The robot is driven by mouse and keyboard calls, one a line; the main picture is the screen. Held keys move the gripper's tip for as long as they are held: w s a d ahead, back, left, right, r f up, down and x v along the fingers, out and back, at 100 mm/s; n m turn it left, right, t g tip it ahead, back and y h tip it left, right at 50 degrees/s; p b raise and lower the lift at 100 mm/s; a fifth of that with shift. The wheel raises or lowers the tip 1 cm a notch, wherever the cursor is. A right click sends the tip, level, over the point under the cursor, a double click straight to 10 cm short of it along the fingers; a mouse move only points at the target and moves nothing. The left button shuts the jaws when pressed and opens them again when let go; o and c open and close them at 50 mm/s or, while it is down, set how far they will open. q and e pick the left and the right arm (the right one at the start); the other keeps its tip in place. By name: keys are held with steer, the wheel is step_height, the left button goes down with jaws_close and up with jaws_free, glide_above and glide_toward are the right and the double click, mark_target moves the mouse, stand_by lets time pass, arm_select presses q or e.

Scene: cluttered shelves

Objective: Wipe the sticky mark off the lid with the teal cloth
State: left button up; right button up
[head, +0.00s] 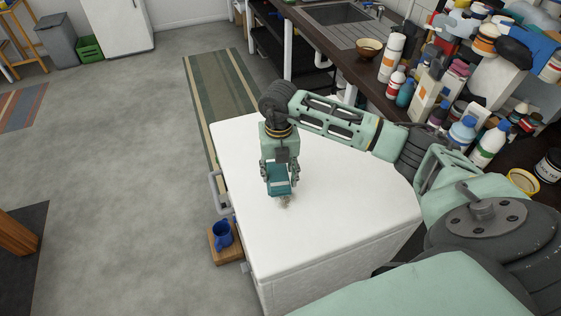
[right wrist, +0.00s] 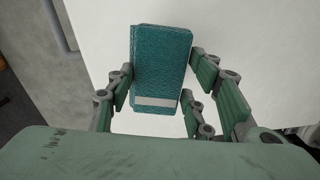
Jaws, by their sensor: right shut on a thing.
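The white lid (head: 345,215) is the broad flat top of a chest in the middle of the head view. A small brownish sticky mark (head: 285,202) shows on it, just in front of the teal cloth (head: 279,186). My right gripper (head: 280,180) is shut on the folded cloth and points down at the lid. In the right wrist view the cloth (right wrist: 160,70) sits between the fingers, with a pale strip near its lower end. The mark cannot be seen there. I cannot tell whether the cloth touches the lid. My left gripper is not in view.
A blue mug (head: 222,234) stands on a small wooden stool (head: 228,254) left of the chest. A dark counter (head: 345,65) with a sink, a bowl (head: 369,48) and many crowded bottles runs along the right. The lid is otherwise clear. The floor at left is open.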

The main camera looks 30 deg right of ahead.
mark_target(280, 176)
steer(key=m, duration=0.1)
steer(key=w+d+m, duration=0.1)
steer(key=m, duration=0.3)
steer(key=shift+w+d+r, duration=0.25)
steer(key=shift+d+r, duration=0.05)
steer(key=shift+r, duration=0.1)
steer(key=shift+w+d+m, duration=0.1)
steer(key=shift+w+m, duration=0.05)
steer(key=shift+m, duration=0.35)
steer(key=shift+f+b, duration=2.15)
steer(key=shift+f, duration=0.75)
steer(key=shift+f+b, duration=0.35)
steer(key=shift+f, duration=0.2)
